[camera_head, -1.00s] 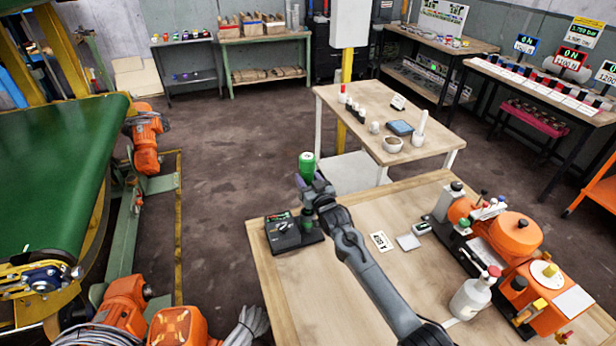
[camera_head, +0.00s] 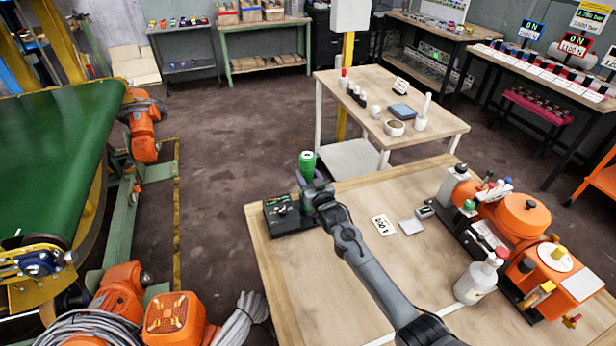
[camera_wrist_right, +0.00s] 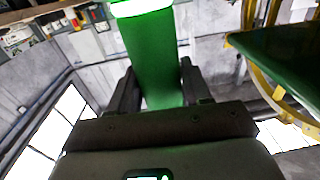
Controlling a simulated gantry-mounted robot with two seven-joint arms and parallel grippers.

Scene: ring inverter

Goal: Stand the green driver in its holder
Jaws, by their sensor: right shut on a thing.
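The green driver (camera_head: 307,161) stands upright in my right gripper (camera_head: 310,181), at the left end of the wooden table. In the right wrist view the green handle (camera_wrist_right: 150,65) rises between the two dark fingers of the right gripper (camera_wrist_right: 150,88). The black holder block (camera_head: 284,216) sits at the table's left corner, with small items on its top. The gripper is low, just over the right side of the block. My gripper and arm hide the driver's lower end, so I cannot tell whether it is in a slot. My left gripper is out of view.
A white bottle (camera_head: 477,279) and an orange machine (camera_head: 522,222) fill the table's right side. A second table (camera_head: 440,122) with small items stands behind. The front-left tabletop is clear.

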